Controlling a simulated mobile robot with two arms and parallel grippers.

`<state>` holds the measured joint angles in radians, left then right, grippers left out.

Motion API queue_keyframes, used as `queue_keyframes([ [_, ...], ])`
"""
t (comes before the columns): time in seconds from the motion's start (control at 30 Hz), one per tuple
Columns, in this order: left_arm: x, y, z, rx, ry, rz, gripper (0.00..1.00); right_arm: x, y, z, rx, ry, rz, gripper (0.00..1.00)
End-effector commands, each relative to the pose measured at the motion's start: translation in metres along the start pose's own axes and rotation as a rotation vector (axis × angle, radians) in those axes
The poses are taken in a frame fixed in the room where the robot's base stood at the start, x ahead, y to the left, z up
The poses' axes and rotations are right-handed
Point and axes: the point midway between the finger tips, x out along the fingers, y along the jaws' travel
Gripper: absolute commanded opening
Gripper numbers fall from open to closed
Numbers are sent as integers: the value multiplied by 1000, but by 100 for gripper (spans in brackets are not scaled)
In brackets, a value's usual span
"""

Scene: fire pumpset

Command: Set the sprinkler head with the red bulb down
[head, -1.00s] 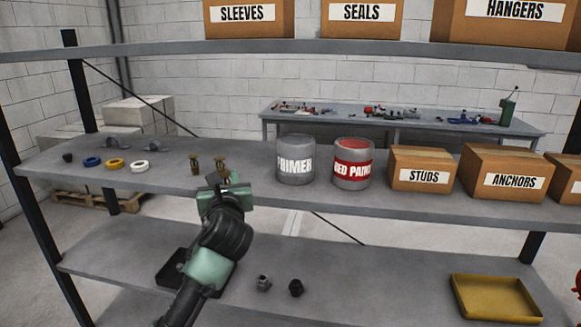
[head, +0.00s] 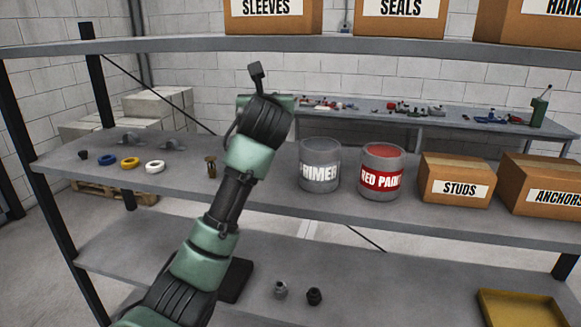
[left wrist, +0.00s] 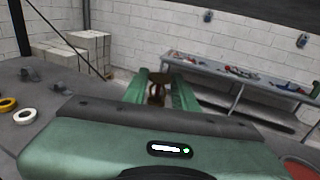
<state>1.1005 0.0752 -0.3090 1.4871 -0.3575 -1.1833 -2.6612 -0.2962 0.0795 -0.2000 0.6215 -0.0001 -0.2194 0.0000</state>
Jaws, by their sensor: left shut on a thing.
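My left gripper (head: 268,103) is raised above the middle shelf, its back to the head camera, so its fingers are hidden there. In the left wrist view its two green fingers (left wrist: 166,88) are shut on a brown, brass-like sprinkler head (left wrist: 157,87). Its bulb colour cannot be made out. Another brass sprinkler head (head: 211,167) stands upright on the middle shelf (head: 275,195), left of my forearm. Its bulb colour is too small to tell. My right gripper is not in view.
A primer can (head: 320,166), a red paint can (head: 381,172) and a studs box (head: 456,181) stand to the right on this shelf. Rings, including a white one (head: 155,167), lie left. The upper shelf (head: 190,44) is close above. Below are a dark tray (head: 238,280) and a yellow tray (head: 523,310).

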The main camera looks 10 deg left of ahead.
Motion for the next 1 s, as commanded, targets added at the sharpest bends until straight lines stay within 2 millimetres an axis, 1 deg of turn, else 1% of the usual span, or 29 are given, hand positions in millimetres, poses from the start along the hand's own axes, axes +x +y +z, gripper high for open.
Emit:
queue_keyframes([
  [0.03,0,0,-15,1,6,-1,0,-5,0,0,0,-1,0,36],
  [0.1,2,-1,-34,2,8,-1,0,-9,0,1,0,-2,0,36],
  [0.3,4,-1,-88,0,7,0,0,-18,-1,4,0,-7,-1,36],
  [0.4,5,-1,-111,0,6,-1,0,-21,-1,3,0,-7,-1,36],
  [0.53,6,0,-130,0,2,1,0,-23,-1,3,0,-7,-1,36],
  [0.67,7,-1,-139,0,0,0,0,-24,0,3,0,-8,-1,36],
  [0.9,8,-1,-174,0,2,0,0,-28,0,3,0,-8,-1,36],
  [1.0,9,-1,-180,-1,0,0,0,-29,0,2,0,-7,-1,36],
])
